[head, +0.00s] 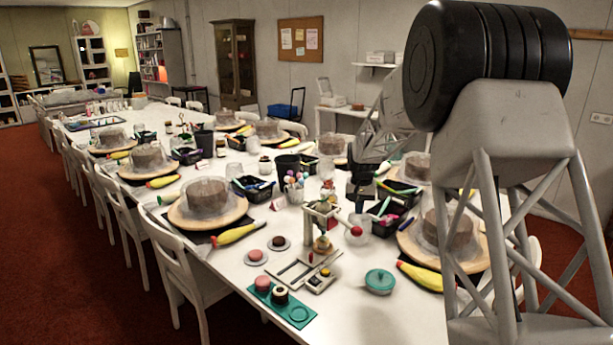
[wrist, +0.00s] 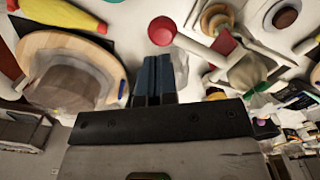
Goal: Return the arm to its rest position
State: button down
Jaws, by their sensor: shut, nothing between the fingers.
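My gripper (wrist: 152,80) shows in the wrist view with its two dark fingers together and nothing between them. In the head view my arm rises large at the right and reaches over the long white table (head: 235,290). The gripper end there is partly hidden among the dark trays and jars. In the wrist view a red knob (wrist: 162,31) lies just beyond the fingertips, and a round wooden turntable (wrist: 40,48) with a cake under a clear cover is at the left. I cannot tell the gap between the fingers and the table.
A small press-like stand (head: 320,222) with a red-knobbed lever is at the table's near middle. White chairs (head: 180,265) line the left side.

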jog(key=s+a+r, duration=0.1)
jog(key=s+r, duration=0.4)
jog(key=s, duration=0.4)
jog(key=s+a+r+n+t, duration=0.1)
jog(key=s+r, duration=0.3)
jog(key=s, duration=0.5)
jog(key=s+a+r, duration=0.1)
jog(key=s+r, duration=0.4)
jog(key=s, duration=0.4)
jog(key=s+f+n+t, duration=0.1)
jog(key=s+f, duration=0.2)
jog(key=s, duration=2.7)
jog(key=shift+s+a+f+n+t, duration=0.15)
jog(key=shift+s+a+n+t, duration=0.15)
jog(key=shift+a+n, duration=0.15)
